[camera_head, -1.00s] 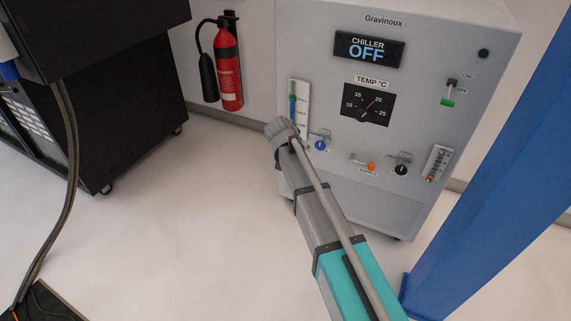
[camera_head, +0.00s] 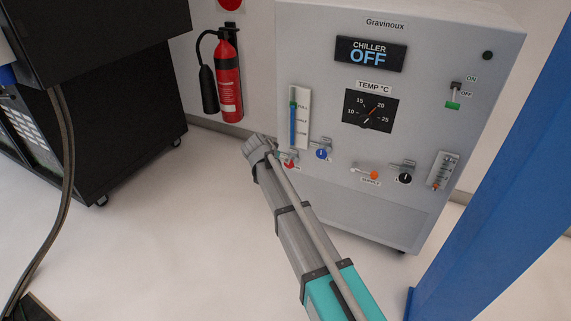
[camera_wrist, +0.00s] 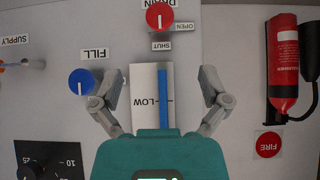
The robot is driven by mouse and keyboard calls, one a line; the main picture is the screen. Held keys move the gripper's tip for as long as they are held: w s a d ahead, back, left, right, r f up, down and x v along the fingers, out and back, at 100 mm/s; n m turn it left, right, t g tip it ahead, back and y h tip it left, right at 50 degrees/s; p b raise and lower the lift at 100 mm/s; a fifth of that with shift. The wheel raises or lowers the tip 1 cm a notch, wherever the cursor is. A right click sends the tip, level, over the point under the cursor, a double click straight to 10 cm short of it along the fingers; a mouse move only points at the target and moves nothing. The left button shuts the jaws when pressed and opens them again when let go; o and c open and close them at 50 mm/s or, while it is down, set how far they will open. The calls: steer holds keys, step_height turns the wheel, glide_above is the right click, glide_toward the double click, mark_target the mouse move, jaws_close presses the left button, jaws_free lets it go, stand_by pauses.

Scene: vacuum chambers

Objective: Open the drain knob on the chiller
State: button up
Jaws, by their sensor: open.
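The grey chiller (camera_head: 330,110) stands at the right, its display reading OFF. Its drain knob (camera_wrist: 160,17) is red and round, at the top middle of the upside-down wrist view, under a partly cut-off DRAIN label. Its white mark points at the SHUT label (camera_wrist: 162,46); the OPEN label (camera_wrist: 187,26) is beside it. In the head view the knob (camera_head: 289,164) is small and partly hidden by my arm. My gripper (camera_wrist: 160,76) is open and empty; in the wrist view its fingers lie below the knob, either side of the level gauge (camera_wrist: 145,98). I cannot tell its distance from the panel.
The blue fill knob (camera_wrist: 81,84) is close to the left finger in the wrist view. An orange supply knob (camera_head: 374,175) and a black knob (camera_head: 405,178) are farther right. A fire extinguisher (camera_head: 228,85) hangs on the wall; a blue post (camera_head: 500,180) stands at right.

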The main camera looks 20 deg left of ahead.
mark_target(289, 168)
steer(key=shift+b+x, duration=4.7)
steer(key=shift+x, duration=2.1)
steer(key=shift+a, duration=0.1)
